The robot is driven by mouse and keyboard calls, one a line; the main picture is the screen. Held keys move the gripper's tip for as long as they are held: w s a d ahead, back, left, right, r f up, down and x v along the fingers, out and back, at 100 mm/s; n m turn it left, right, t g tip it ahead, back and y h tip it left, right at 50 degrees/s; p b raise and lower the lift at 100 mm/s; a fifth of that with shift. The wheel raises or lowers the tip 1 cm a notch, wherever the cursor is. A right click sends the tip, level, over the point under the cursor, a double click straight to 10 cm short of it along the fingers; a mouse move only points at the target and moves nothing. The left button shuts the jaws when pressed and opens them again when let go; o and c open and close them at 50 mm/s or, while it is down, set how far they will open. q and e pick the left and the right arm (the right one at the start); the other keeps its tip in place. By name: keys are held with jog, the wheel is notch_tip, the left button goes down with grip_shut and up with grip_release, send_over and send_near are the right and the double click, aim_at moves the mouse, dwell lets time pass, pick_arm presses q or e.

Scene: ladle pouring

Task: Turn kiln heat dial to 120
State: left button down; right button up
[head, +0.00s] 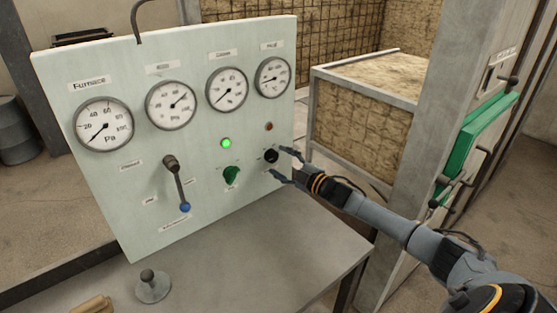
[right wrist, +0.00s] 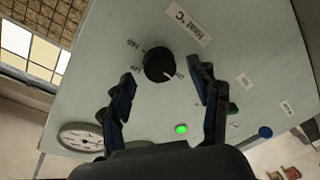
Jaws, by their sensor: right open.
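The kiln heat dial (head: 271,156) is a small black round knob on the lower right of the pale green panel. In the right wrist view the dial (right wrist: 158,67) has a "Heat °C" label beside it and small printed numbers around it. Its white pointer mark points to the lower right in that view; the number there is too small to read surely. My right gripper (head: 279,161) is open at the dial. In the wrist view its two fingers (right wrist: 162,73) stand on either side of the knob, with gaps visible. My left gripper is not in view.
The panel (head: 110,215) also carries several gauges, a lever with a blue knob (head: 185,207), a green knob (head: 231,175) and a lit green lamp (head: 226,143). A grey bench (head: 270,250) lies below. A metal post (head: 425,150) stands right, behind my right arm.

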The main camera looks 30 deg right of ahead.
jog(key=shift+w+a, duration=0.15)
jog(key=shift+w, duration=0.6)
jog(key=c, duration=1.2)
